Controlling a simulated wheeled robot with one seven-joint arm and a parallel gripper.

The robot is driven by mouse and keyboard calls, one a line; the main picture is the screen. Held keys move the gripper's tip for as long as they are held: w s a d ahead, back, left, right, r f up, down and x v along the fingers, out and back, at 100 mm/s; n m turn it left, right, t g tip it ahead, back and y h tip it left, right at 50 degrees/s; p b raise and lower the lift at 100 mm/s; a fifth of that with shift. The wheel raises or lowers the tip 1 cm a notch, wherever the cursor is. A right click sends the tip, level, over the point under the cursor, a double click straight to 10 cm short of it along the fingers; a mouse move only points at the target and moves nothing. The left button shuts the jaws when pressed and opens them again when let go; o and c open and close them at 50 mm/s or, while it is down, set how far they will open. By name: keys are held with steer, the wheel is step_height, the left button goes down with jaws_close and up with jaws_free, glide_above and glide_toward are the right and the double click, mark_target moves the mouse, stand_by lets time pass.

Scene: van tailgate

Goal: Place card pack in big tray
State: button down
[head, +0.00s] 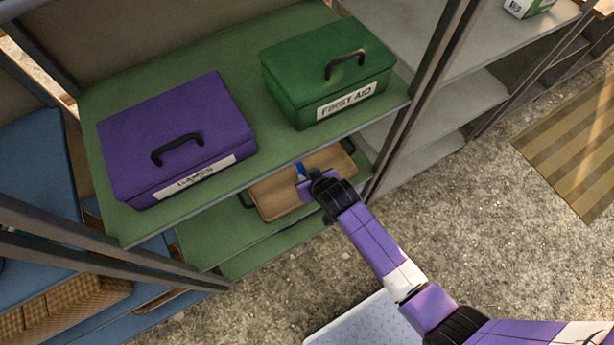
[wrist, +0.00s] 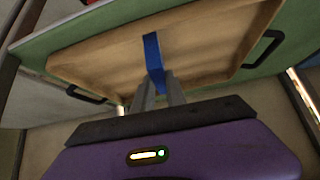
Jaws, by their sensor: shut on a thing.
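The big tray (head: 275,197) is a shallow tan wooden tray with black handles on a green shelf below the top one. It also shows in the wrist view (wrist: 100,62). The blue card pack (head: 300,170) is seen edge-on, upright, between my gripper's fingertips. In the wrist view the card pack (wrist: 153,55) stands out ahead of the fingers against the tray's inside. My gripper (wrist: 160,90) is shut on the card pack, at the tray's front side in the head view (head: 306,182). Whether the pack touches the tray floor I cannot tell.
A purple box labelled GAMES (head: 180,140) and a green FIRST AID box (head: 325,75) stand on the green shelf (head: 230,60) above the tray. Dark metal posts (head: 400,130) flank the shelves. The gravel ground (head: 460,210) in front is open at right.

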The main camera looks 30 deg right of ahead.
steer(key=shift+f, duration=0.15)
steer(key=c, duration=1.4)
jaws_free()
steer(key=shift+o, duration=0.2)
steer(key=shift+r, duration=0.2)
steer(key=p+v, duration=0.2)
steer(key=v, duration=1)
